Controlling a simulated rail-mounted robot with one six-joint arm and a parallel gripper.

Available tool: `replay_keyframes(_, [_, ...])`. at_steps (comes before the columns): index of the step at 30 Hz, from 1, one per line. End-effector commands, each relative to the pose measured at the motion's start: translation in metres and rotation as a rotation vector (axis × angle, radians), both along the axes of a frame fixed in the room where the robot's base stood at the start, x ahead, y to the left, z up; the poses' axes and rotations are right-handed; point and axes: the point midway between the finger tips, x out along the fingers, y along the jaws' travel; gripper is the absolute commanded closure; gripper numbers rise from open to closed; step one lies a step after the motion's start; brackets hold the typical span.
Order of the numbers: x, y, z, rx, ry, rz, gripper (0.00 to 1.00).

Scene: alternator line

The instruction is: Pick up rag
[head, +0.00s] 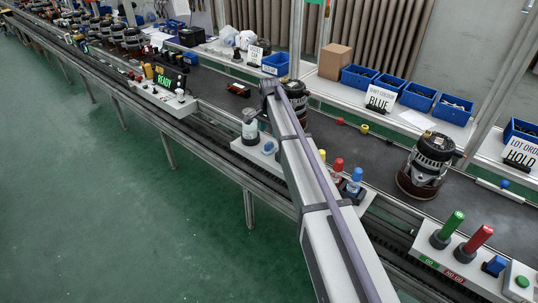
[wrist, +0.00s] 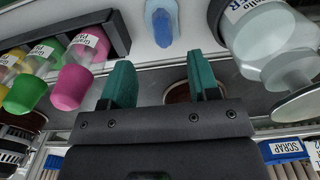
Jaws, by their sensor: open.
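My gripper (wrist: 160,75) shows in the wrist view with two teal fingers apart and nothing between them. In the head view my arm reaches over the line and the fingers cannot be made out. I cannot clearly make out a rag in either view. A small blue item with a paler blue surround (wrist: 162,24) lies beyond the fingers in the wrist view; I cannot tell whether it is cloth. A small blue item (head: 269,147) also shows beside my arm in the head view.
A labelled clear bottle (wrist: 275,40) stands close to the right finger. Capped markers, one with a pink cap (wrist: 70,87), sit at left by a dark rack. An alternator (head: 428,165) stands on the conveyor. Blue bins (head: 419,97) line the back shelf.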

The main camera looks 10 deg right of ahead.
Motion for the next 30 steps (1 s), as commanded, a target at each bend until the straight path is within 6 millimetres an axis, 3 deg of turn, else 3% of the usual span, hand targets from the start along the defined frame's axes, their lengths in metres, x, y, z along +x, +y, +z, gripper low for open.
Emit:
replay_keyframes(1, [0.000, 0.000, -0.022, 0.000, 0.000, 0.001, 0.45])
replay_keyframes(8, [0.000, 0.001, -0.028, 0.000, 0.000, 0.001, 0.45])
replay_keyframes(16, [0.002, 0.003, -0.077, 0.000, 0.000, 0.002, 0.45])
replay_keyframes(23, [0.002, 0.003, -0.074, 0.000, 0.000, 0.002, 0.45])
replay_keyframes(30, [0.002, 0.003, -0.074, 0.000, 0.000, 0.002, 0.67])
